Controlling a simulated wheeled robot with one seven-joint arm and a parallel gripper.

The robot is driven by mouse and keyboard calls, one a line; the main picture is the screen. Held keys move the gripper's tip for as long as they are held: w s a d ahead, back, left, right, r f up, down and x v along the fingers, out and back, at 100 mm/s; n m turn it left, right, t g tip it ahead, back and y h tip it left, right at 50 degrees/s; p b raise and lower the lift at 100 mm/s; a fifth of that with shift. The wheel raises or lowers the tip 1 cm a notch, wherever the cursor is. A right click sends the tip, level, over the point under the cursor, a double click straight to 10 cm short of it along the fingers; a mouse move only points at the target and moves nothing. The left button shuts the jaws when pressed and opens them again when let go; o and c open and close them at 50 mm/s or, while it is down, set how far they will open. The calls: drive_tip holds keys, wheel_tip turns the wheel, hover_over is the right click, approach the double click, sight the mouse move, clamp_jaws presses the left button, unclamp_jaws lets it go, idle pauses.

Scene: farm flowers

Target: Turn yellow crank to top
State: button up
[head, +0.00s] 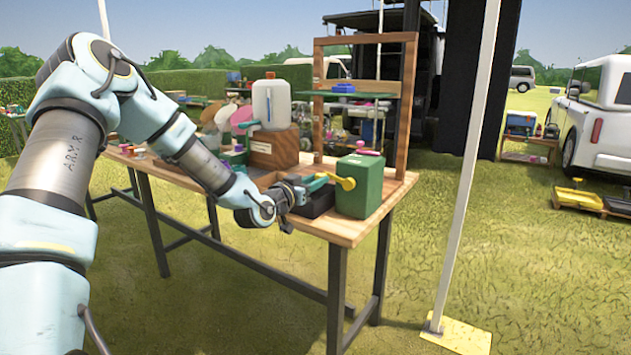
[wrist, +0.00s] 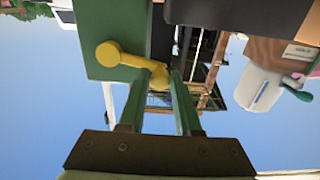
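The yellow crank (head: 345,183) is on the side of a green box (head: 362,190) at the table's front right corner. In the wrist view the crank (wrist: 130,60) runs from a round hub on the green box (wrist: 115,25) to a knob end lying in front of the gap between my fingertips, close to the right finger. My gripper (wrist: 158,75) has two green fingers set apart, with a clear gap. In the head view my gripper (head: 325,178) reaches the crank from the left. Whether a finger touches it I cannot tell.
A black box (head: 316,203) stands just left of the green box on the wooden table (head: 345,230). Behind are a wooden frame (head: 408,100), a white jug (head: 271,103) and a wooden crate (head: 275,148). A white pole (head: 470,160) stands right of the table.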

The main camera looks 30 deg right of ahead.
clamp_jaws()
idle(1.0)
